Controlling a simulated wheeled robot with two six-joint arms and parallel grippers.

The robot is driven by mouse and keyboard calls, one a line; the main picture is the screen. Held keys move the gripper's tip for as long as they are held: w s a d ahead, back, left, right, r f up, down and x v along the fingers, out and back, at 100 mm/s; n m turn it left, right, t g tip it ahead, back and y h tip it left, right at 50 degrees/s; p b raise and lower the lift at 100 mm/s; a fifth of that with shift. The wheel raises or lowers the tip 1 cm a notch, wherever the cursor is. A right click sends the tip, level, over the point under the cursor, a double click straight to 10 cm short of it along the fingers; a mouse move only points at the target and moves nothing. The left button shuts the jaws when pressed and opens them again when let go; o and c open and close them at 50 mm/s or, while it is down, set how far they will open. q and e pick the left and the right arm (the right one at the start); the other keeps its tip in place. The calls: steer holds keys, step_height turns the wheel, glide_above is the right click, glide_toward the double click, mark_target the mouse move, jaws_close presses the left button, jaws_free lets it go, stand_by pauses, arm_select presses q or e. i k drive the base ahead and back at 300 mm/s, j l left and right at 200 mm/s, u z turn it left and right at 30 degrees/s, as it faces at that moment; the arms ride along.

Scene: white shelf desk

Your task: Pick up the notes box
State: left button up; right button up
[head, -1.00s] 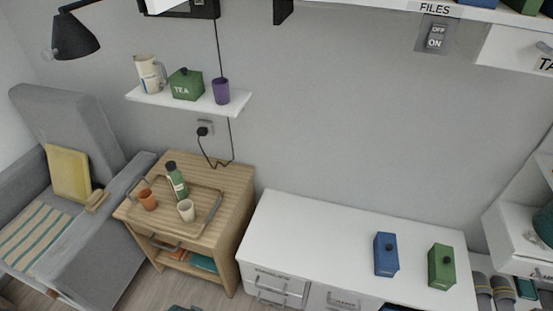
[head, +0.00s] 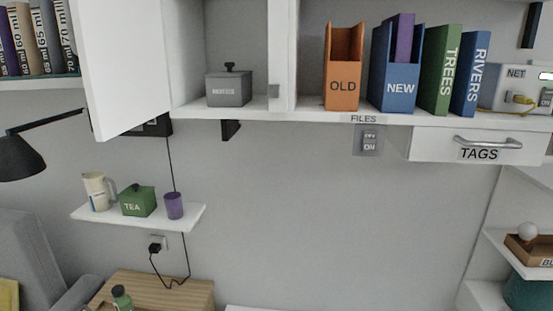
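The notes box (head: 229,89) is a grey box with a dark knob on its lid and the label NOTES on its front. It stands upright inside the open white cabinet compartment (head: 190,113), near the front edge. The white cabinet door (head: 122,62) is swung open to the left. Neither of my grippers is in view.
An orange OLD file holder (head: 341,92), a blue NEW holder (head: 398,85) and upright books stand right of the compartment. Below are a TAGS drawer (head: 478,147), a small shelf (head: 135,222) with a green TEA box (head: 138,203), and a black lamp (head: 20,158).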

mark_target(234, 92)
steer(key=i+j+z, duration=0.15)
steer(key=j+z, duration=0.15)
steer(key=j, duration=0.95)
steer(key=j+z, duration=0.3)
steer(key=j, duration=0.9)
steer(key=k+l, duration=0.1)
steer(key=l, duration=0.2)
